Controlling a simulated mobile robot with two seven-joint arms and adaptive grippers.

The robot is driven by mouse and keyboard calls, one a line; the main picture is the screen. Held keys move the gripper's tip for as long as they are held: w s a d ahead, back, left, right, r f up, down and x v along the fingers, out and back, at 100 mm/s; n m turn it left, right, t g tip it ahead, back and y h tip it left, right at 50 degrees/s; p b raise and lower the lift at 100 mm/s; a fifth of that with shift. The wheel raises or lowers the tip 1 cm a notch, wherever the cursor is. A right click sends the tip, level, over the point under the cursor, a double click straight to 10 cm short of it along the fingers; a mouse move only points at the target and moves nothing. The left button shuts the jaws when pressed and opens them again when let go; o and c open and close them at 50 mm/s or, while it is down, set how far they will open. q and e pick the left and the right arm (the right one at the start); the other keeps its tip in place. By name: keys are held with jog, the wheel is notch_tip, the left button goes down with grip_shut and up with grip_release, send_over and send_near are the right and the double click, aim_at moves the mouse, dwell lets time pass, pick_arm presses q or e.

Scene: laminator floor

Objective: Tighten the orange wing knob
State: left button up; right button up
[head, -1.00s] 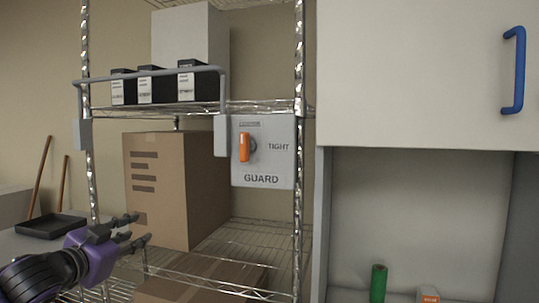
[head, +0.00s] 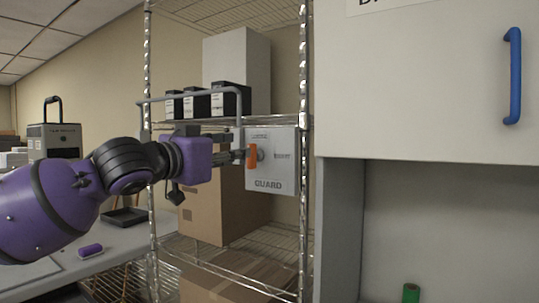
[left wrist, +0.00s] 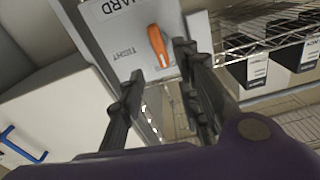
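The orange wing knob (head: 252,157) stands close to upright on the white guard plate (head: 284,177), left of its printed wording. The knob also shows in the left wrist view (left wrist: 158,46), just beyond the fingertips. My left gripper (head: 244,156) reaches in from the left, with its fingers close to the knob. In the left wrist view the fingers of my left gripper (left wrist: 160,68) are apart, with no object between them. Whether a finger touches the knob cannot be told. My right gripper is not in view.
The plate hangs at a wire shelf rack with a grey rail (head: 185,96), black boxes (head: 229,100) and a cardboard box (head: 203,214). A white cabinet with a blue handle (head: 513,76) stands on the right. A purple cylinder (head: 90,250) lies on the left table.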

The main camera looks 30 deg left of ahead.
aim_at(252, 169)
pick_arm(q)
jog(key=shift+n+g, duration=0.3)
jog(key=shift+n, duration=0.4)
jog(key=w+b, duration=0.1)
jog(key=w, duration=0.1)
jog(key=w+f+b, duration=0.1)
jog(key=w, duration=0.1)
jog(key=w+b, duration=0.1)
jog(key=w, duration=0.2)
jog(key=shift+f, duration=0.35)
jog(key=shift+w+r, duration=0.1)
jog(key=shift+w, duration=0.2)
jog(key=shift+w+r, duration=0.15)
jog(key=shift+r, duration=0.05)
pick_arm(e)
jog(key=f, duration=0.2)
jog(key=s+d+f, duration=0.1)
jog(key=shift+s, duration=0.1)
pick_arm(q)
jog(key=shift+c, duration=0.5)
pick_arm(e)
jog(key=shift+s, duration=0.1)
pick_arm(q)
jog(key=shift+d+r, duration=0.1)
grip_shut()
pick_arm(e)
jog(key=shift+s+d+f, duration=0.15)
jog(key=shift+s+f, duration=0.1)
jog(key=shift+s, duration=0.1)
